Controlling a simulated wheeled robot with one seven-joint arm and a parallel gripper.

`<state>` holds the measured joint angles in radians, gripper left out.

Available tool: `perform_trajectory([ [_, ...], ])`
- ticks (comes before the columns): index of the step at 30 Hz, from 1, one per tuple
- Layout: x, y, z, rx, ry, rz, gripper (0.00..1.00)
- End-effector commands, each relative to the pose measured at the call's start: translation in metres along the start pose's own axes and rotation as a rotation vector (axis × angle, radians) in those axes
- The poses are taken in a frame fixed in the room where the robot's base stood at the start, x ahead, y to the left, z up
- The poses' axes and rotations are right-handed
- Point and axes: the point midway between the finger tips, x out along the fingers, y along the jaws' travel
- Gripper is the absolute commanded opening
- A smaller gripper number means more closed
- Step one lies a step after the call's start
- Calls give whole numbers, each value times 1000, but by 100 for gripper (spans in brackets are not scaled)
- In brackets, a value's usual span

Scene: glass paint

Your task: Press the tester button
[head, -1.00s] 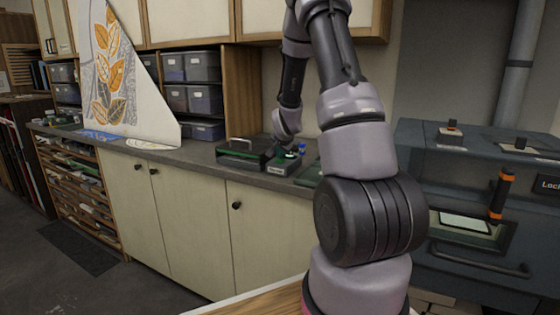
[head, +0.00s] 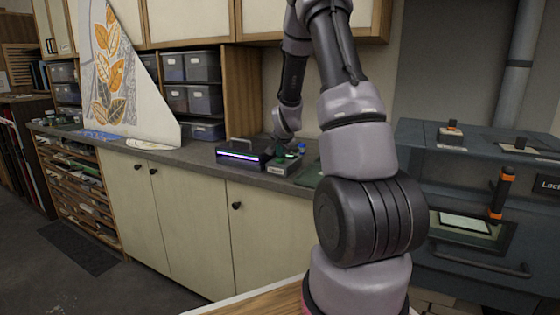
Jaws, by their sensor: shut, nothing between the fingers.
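The tester seems to be the dark box (head: 240,155) on the grey counter, with a handle on top and a strip glowing white-violet along its front. A lower grey unit (head: 282,168) with a pale label stands against its right side, with small green parts on top. My arm reaches down over these two. My gripper (head: 272,149) is small and dark here, shut and empty, low at the top of the units. The button itself is too small to make out, and I cannot tell whether the fingertips touch it.
A blue-capped item (head: 301,148) stands just right of the labelled unit. A tall panel with orange leaves (head: 110,75) leans at the left of the counter. Grey bins (head: 188,68) fill shelves behind. A dark blue-grey kiln-like cabinet (head: 450,185) stands at the right.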

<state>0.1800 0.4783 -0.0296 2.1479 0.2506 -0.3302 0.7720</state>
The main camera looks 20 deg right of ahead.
Motion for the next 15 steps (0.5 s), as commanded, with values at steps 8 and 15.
perform_trajectory([
  [8, -4, -3, -3, 1, 0, 0, 0],
  [15, -8, -6, -6, 1, 1, -1, 0],
])
